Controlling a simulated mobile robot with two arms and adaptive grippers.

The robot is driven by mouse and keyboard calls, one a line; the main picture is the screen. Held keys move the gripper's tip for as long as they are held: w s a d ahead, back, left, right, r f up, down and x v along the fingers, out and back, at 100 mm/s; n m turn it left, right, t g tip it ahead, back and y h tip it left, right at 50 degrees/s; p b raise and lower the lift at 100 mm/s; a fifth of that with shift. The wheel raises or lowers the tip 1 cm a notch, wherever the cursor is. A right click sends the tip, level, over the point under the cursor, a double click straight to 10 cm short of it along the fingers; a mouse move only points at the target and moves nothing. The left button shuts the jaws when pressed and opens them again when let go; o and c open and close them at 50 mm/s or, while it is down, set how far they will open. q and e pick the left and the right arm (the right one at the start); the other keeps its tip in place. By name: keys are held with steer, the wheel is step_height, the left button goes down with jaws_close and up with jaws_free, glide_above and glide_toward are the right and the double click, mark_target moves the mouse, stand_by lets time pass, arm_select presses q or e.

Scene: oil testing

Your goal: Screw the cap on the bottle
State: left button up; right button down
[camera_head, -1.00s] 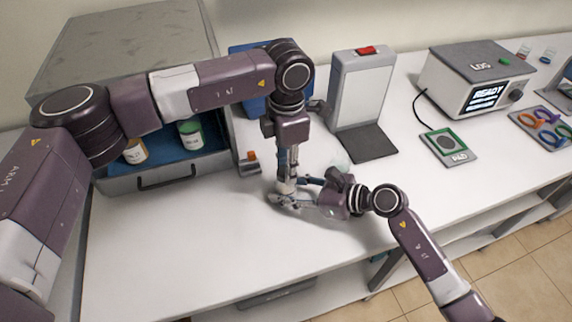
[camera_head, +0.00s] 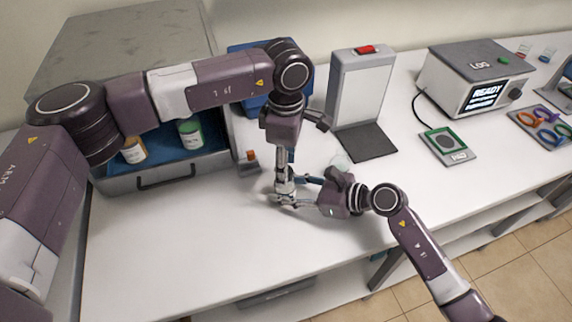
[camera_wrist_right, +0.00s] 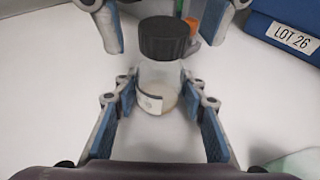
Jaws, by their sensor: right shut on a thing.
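A clear bottle (camera_wrist_right: 158,76) with a pale label and a little pale content stands upright in the right wrist view. A black cap (camera_wrist_right: 165,38) sits on its top; I cannot tell how tight it is. My right gripper (camera_wrist_right: 159,92) is shut on the bottle's body, a blue-padded finger on each side. My left gripper (camera_head: 284,188) comes down from above; its fingers, also in the wrist view (camera_wrist_right: 163,30), stand on both sides of the cap with gaps, so it is open. In the head view the grippers mostly hide bottle and cap.
A small orange-topped item (camera_head: 250,158) stands close behind the grippers. A drawer tray (camera_head: 165,176) with bottles is at left, and a grey stand with a red button (camera_head: 360,90) is behind. A pad (camera_head: 446,146) and LOG box (camera_head: 475,80) are at right. The front tabletop is clear.

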arm_select(q)
step_height(320, 180, up, 12)
stand_by(0.5)
arm_select(e)
steer(key=c, duration=1.1)
jaws_free()
steer(key=shift+c, duration=0.2)
steer(key=v, duration=1.2)
steer(key=shift+f, duration=0.1)
steer(key=shift+s, duration=0.1)
